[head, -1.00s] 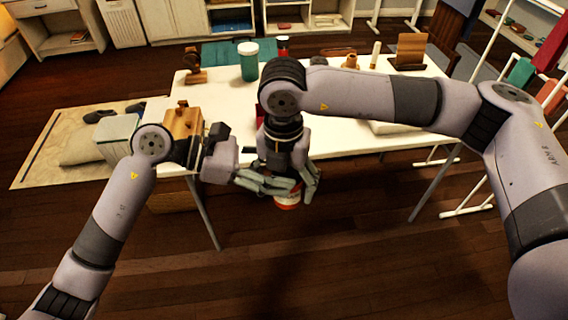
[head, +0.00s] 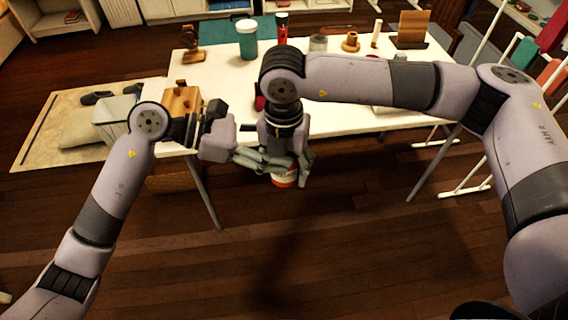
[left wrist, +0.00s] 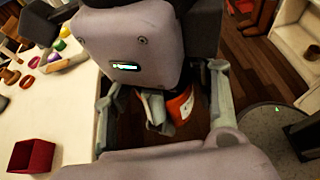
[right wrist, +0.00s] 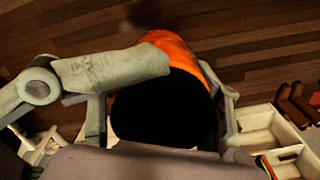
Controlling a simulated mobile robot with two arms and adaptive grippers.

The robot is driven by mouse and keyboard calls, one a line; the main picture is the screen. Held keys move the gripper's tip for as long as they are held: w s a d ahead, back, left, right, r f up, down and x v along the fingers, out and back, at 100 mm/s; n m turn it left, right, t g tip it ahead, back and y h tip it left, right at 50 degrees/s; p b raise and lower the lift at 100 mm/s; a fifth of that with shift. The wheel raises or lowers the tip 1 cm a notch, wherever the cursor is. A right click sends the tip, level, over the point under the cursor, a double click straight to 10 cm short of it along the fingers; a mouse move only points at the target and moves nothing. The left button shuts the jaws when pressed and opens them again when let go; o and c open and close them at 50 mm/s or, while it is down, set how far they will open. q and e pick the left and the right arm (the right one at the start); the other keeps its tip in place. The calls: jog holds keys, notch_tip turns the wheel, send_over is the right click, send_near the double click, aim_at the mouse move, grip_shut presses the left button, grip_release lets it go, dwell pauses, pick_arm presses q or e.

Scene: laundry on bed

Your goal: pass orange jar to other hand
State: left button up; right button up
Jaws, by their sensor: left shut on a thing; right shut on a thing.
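The orange jar (head: 284,181) has a white band and hangs in the air in front of the table's front edge. It also shows between the fingers in the left wrist view (left wrist: 181,105), and its orange side shows in the right wrist view (right wrist: 175,48) around a large dark area. My left gripper (head: 280,165) comes in from the left and is shut on the jar. My right gripper (head: 290,172) points down from above and is also shut on the jar. The fingers of both grippers overlap and hide much of the jar.
The white table (head: 350,115) stands just behind the grippers. On it are a green jar with a white lid (head: 247,40), a wooden box (head: 182,102) at the left and a wooden stand (head: 411,30) at the right. A red box (left wrist: 32,157) shows in the left wrist view. Floor in front is clear.

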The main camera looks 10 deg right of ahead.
pick_arm(q)
jog(key=shift+o, duration=0.2)
jog(key=shift+s+d+r, duration=0.25)
jog(key=shift+s+d, duration=0.05)
pick_arm(e)
jog(key=shift+a+r, duration=0.1)
jog(key=shift+a, duration=0.15)
jog(key=c, duration=0.5)
pick_arm(q)
jog(key=o, duration=1)
pick_arm(e)
jog(key=shift+c, duration=0.5)
pick_arm(q)
jog(key=o, duration=0.4)
jog(key=shift+w+a+f, duration=0.1)
pick_arm(e)
jog(key=shift+d, duration=0.1)
pick_arm(q)
jog(key=shift+w+a, duration=0.1)
jog(key=shift+a, duration=0.1)
